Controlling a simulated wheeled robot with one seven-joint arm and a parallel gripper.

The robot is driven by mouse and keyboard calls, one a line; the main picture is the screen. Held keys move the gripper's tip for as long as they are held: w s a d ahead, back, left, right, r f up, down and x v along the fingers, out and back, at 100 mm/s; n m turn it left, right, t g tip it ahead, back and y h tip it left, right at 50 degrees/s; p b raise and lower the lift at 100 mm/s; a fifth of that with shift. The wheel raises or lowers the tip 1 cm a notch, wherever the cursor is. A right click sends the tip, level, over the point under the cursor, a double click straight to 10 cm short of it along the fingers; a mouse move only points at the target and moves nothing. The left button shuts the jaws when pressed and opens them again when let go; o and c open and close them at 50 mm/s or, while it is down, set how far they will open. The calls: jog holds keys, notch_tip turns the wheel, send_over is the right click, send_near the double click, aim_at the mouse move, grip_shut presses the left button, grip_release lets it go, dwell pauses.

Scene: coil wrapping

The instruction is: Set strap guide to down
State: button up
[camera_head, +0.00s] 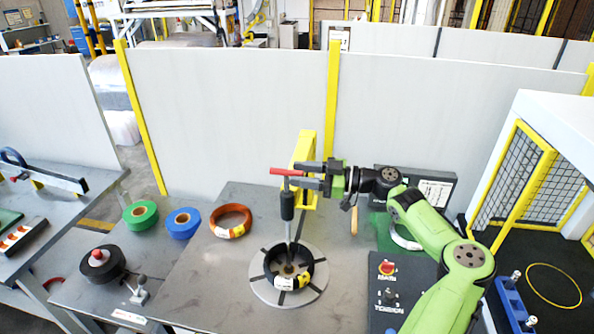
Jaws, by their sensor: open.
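The strap guide seems to be the upright arm with a red handle (286,172) on top, a dark cylinder (287,206) below it and a thin rod reaching down toward the coil. It stands beside a yellow post (304,146). My gripper (302,175) reaches in from the right at the height of the red handle. Its fingers are open, one above and one below the handle's right end. I cannot tell whether they touch it. Below, a dark coil (290,272) with a yellow label lies on a round slotted turntable (259,288).
Green (140,214), blue (183,223) and orange (231,221) rolls lie on the table at left. A black reel (101,265) sits front left. A control panel (388,292) with a red knob stands near my arm at right. Light panels close off the back.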

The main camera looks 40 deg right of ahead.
jog(key=shift+x, duration=0.8)
jog(key=shift+c, duration=0.3)
grip_shut()
notch_tip(320, 180, down, 5)
jog(key=b, duration=0.4)
jog(key=shift+s+r, duration=0.1)
jog(key=shift+r, duration=0.05)
